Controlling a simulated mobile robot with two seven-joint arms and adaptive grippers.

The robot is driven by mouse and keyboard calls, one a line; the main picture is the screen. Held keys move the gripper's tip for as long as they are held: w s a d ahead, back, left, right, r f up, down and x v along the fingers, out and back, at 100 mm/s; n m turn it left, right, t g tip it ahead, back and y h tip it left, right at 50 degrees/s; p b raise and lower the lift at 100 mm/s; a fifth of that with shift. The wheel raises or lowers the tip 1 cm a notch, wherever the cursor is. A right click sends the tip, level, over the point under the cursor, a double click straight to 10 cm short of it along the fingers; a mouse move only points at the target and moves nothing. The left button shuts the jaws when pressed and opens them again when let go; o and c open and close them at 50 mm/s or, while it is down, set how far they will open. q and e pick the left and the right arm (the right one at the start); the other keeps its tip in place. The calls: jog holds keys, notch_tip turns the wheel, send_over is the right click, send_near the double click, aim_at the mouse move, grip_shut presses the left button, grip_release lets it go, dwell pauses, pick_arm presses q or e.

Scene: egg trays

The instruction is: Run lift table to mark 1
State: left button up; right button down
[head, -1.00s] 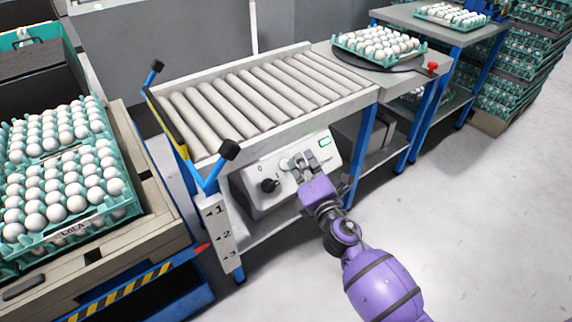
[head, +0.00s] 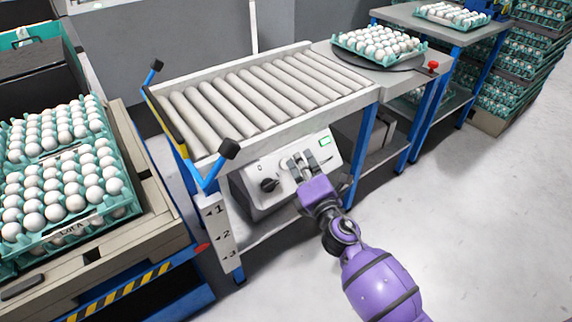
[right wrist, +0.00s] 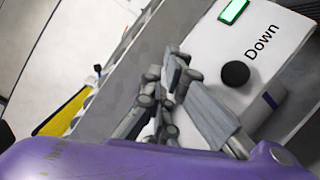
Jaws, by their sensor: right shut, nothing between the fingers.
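The lift table (head: 150,236) stands at the left, loaded with trays of white eggs (head: 75,185). A red pointer (head: 201,248) on its edge shows left of a white scale (head: 226,237) marked 1, 2 and 3. In the picture it lies between the heights of 2 and 3. A white control box (head: 325,160) under the roller conveyor carries a black knob (head: 269,185) and a green display (head: 326,141). My right gripper (head: 303,163) is shut and empty before the box. The right wrist view shows a black button (right wrist: 235,74) labelled "Down", apart from the fingers.
The roller conveyor (head: 330,97) is empty, with blue posts and black-tipped levers at its left end. An egg tray (head: 345,46) stands on a round plate (head: 362,66) at its right. Several stacked trays (head: 515,75) stand at the back right. The floor at the right is clear.

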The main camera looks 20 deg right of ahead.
jog(key=shift+w+a+f+b, duration=0.1)
jog(key=shift+w+f+b, duration=0.2)
jog(key=shift+f, duration=0.05)
dwell(0.6)
jog(key=shift+w+a+f, duration=0.1)
jog(key=shift+w+f, duration=0.05)
jog(key=shift+w, duration=0.05)
dwell(0.7)
dwell(2.3)
dwell(0.8)
jog(key=shift+s+r, duration=0.3)
jog(key=shift+r, duration=0.05)
jog(key=shift+s+d+r+p, duration=0.25)
jog(key=shift+s+r+p, duration=0.15)
jog(key=shift+p, duration=0.2)
jog(key=shift+f, duration=0.1)
